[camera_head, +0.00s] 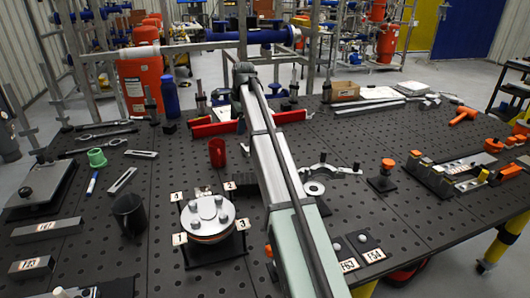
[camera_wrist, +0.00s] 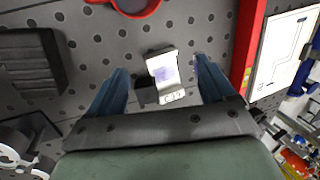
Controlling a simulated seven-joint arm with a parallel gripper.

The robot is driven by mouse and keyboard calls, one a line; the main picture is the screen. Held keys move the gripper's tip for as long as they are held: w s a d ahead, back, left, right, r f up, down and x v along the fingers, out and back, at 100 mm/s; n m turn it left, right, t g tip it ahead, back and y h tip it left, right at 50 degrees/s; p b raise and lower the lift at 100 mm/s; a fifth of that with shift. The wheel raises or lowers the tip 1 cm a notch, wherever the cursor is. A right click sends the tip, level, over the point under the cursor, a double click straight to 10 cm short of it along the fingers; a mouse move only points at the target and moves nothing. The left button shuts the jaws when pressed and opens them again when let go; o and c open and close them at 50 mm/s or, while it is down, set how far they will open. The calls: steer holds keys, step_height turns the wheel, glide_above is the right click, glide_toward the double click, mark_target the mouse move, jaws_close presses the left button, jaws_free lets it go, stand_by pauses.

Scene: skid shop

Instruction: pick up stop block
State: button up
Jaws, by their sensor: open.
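A small block with a bright metallic face and a dark part at its left, apparently the stop block (camera_wrist: 163,72), lies on the perforated table in the wrist view. It sits between the two blue fingers of my gripper (camera_wrist: 160,72), which are spread apart. There is visible space between the block and each finger, and nothing is held. How far the fingertips are above the table is hard to tell. In the head view my arm hides most of the gripper and the area around the block.
A red cup (camera_head: 217,153) and a red angle bar (camera_head: 215,128) stand near; the bar also shows along the right of the wrist view (camera_wrist: 246,45). A black ribbed block (camera_wrist: 30,60) lies to the left. A round flange (camera_head: 208,216) sits in front of my arm's left side.

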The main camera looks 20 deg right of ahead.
steer(key=s+d+m+h, duration=0.1)
steer(key=s+d, duration=0.2)
steer(key=d, duration=0.7)
steer(key=shift+g, duration=0.5)
steer(key=f, duration=0.5)
steer(key=w+f, duration=0.1)
steer(key=f, duration=0.1)
steer(key=shift+f, duration=0.25)
steer(key=shift+w+d+f, duration=0.1)
steer(key=shift+w+f, duration=0.05)
steer(key=shift+f, duration=0.7)
steer(key=shift+w+d+f, duration=0.15)
steer(key=shift+w+f, duration=0.05)
steer(key=shift+f, duration=0.65)
steer(key=shift+w+d+f, duration=0.1)
steer(key=shift+w+f, duration=0.05)
steer(key=shift+f, duration=0.7)
steer(key=shift+c, duration=0.5)
